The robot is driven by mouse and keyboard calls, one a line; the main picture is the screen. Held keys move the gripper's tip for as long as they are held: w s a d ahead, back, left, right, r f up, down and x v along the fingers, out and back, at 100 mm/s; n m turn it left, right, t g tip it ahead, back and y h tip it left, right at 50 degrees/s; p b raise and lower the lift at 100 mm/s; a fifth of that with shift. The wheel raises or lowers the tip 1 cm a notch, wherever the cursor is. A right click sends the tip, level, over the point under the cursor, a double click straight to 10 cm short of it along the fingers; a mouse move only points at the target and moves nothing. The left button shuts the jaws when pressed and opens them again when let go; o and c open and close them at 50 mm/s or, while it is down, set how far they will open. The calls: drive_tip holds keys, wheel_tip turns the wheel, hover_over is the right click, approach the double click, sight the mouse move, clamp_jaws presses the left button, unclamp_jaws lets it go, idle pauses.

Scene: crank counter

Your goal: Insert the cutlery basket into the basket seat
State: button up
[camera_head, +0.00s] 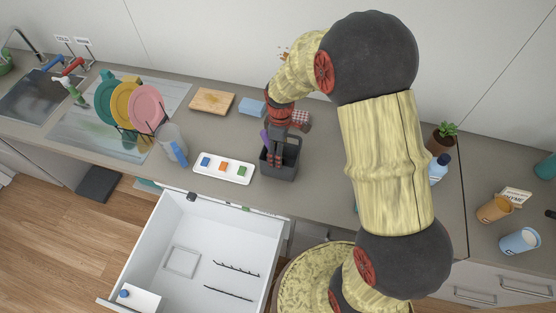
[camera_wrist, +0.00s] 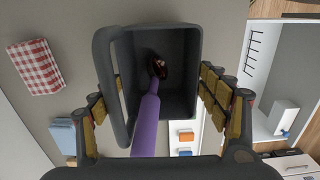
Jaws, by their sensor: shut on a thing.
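The cutlery basket (camera_head: 283,174) is a dark grey open box at the front of the counter, right of the white tray. My gripper (camera_head: 278,146) is above it, shut on it. In the wrist view the fingers lie on both sides of the basket (camera_wrist: 180,100). A purple-handled utensil (camera_wrist: 147,112) leans in the basket. I cannot tell whether the basket's bottom touches the counter. A raised square frame (camera_head: 182,262), which looks like the basket seat, is on the floor of the open white drawer, below and left of the basket. It is empty.
The open drawer (camera_head: 224,228) also holds dark pegged rails (camera_head: 237,269) and a white block (camera_head: 139,298). A white tray with coloured blocks (camera_head: 223,169), a blue-labelled cup (camera_head: 174,146), a plate rack and a checkered cloth (camera_wrist: 35,67) are on the counter nearby.

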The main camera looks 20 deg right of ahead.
wheel_tip(320, 180, up, 5)
drive_tip(key=p, duration=0.2)
drive_tip(key=shift+f+p, duration=0.15)
drive_tip(key=shift+p, duration=0.25)
